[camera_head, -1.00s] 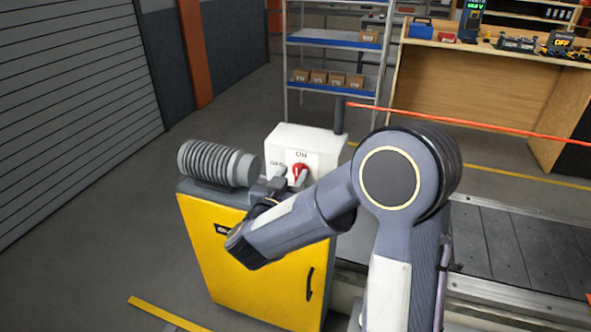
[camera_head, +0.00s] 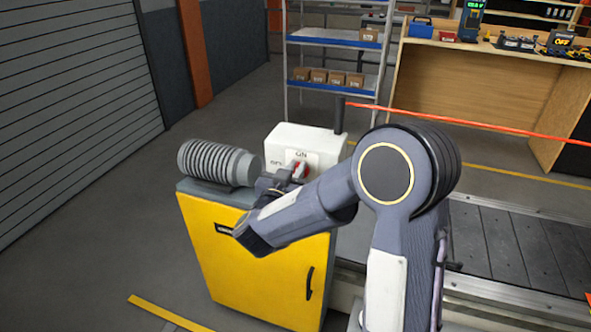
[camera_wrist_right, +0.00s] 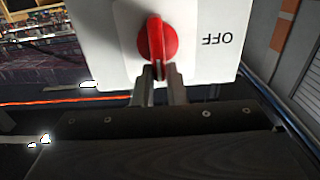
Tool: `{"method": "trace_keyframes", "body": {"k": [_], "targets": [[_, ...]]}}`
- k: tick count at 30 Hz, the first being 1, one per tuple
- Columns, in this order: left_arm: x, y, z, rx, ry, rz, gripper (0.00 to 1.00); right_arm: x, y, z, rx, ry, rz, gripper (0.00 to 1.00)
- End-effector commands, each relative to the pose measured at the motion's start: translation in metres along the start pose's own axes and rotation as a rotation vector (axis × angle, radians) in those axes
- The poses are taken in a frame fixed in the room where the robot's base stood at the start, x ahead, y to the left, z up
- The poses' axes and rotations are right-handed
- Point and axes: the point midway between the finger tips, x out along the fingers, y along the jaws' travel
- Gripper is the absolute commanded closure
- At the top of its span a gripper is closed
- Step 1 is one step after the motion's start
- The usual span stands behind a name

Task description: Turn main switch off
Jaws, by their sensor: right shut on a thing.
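The main switch is a red rotary knob (camera_head: 302,170) on the front of a white box (camera_head: 290,137). In the head view the plate has ON above the knob and OFF to its left. In the right wrist view the knob (camera_wrist_right: 157,38) is large and its raised grip runs upright in the picture; the word OFF stands upside down at right. My right gripper (camera_head: 291,172) is at the knob. In the wrist view its two fingers (camera_wrist_right: 158,72) are shut on the near end of the grip. My left gripper is out of view.
The white box sits on a yellow cabinet (camera_head: 255,262), beside a grey ribbed cylinder (camera_head: 215,163). A slat conveyor (camera_head: 505,245) runs at right. A shelf rack (camera_head: 335,85) and a wooden bench (camera_head: 475,95) stand behind. The floor at left is clear.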

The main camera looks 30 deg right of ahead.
Motion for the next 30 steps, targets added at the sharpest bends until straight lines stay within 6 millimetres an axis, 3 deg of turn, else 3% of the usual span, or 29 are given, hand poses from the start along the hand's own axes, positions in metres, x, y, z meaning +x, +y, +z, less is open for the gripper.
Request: {"method": "trace_keyframes", "body": {"k": [11, 30], "targets": [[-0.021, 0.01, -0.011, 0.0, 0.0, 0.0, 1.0, 0.0, -0.004, -0.004, -0.142, -0.002, -0.001, 1.0], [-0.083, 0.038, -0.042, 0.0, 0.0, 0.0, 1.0, -0.001, -0.019, 0.002, -0.73, 0.001, -0.002, 1.0]]}}
